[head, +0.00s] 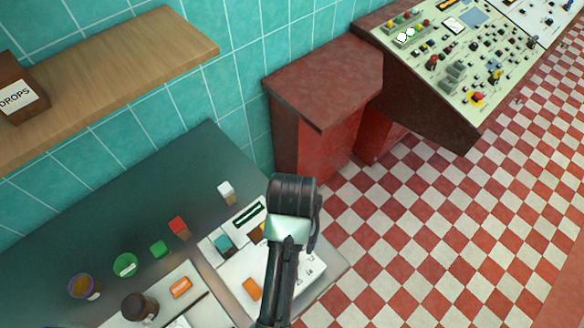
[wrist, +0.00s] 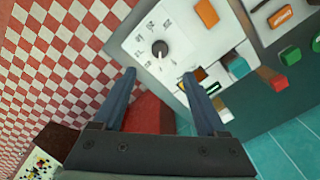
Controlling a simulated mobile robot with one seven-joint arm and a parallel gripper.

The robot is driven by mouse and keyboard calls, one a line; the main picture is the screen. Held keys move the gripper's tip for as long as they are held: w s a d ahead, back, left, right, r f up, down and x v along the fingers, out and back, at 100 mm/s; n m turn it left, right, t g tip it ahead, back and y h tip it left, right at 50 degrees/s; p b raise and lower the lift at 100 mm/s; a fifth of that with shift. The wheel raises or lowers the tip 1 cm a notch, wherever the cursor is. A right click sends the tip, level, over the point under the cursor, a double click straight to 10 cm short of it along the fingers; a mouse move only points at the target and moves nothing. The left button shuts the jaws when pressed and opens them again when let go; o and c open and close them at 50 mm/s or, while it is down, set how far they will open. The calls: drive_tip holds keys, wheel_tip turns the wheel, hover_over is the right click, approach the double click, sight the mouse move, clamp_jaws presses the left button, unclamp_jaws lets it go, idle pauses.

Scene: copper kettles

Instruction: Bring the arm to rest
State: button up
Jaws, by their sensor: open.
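My gripper (wrist: 159,74) shows in the wrist view with its two dark fingers spread apart. It is open, and nothing is held between the fingers. Beyond the fingertips lies a white panel (wrist: 141,44) with a dark round knob (wrist: 159,48). I cannot tell the distance from the fingertips to the panel. In the head view my arm rises from the bottom edge in front of the counter, and the fingers cannot be made out there.
The dark counter (head: 130,205) holds several small coloured blocks, a green round item (head: 125,265) and a brown jar (head: 138,306). A wooden shelf (head: 120,75) carries a box marked DROPS (head: 16,95). A red cabinet (head: 325,85) and control console (head: 455,60) stand beyond. The checkered floor (head: 450,220) is clear.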

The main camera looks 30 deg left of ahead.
drive_tip(key=shift+r, duration=0.2)
idle(0.5)
drive_tip(key=w+d+r+m+t+y+b, duration=0.1)
drive_tip(key=w+r+t+b, duration=0.1)
drive_tip(key=w+r+t, duration=0.65)
drive_tip(key=w+d+r+m+t+y+b, duration=0.1)
drive_tip(key=w+r+t+b, duration=0.25)
drive_tip(key=w+r, duration=1)
drive_tip(key=s+d+r+t, duration=0.2)
drive_tip(key=r+t, duration=0.1)
drive_tip(key=r, duration=0.4)
drive_tip(key=s+d+r+m+t+b, duration=0.1)
drive_tip(key=r+t, duration=0.2)
drive_tip(key=r, duration=0.4)
drive_tip(key=s+d+r+t, duration=0.2)
drive_tip(key=r, duration=0.4)
drive_tip(key=s+d+r+t+h+b, duration=0.1)
drive_tip(key=s+d+r+t, duration=0.1)
drive_tip(key=s+r, duration=0.3)
drive_tip(key=s+d+r+m+t+h+b, duration=0.1)
drive_tip(key=s+d+r+t, duration=0.1)
drive_tip(key=s+r+t, duration=0.3)
wheel_tip(320, 180, up, 5)
drive_tip(key=shift+s+d+f, duration=0.1)
drive_tip(key=shift+s+d, duration=0.15)
drive_tip(key=shift+s, duration=0.25)
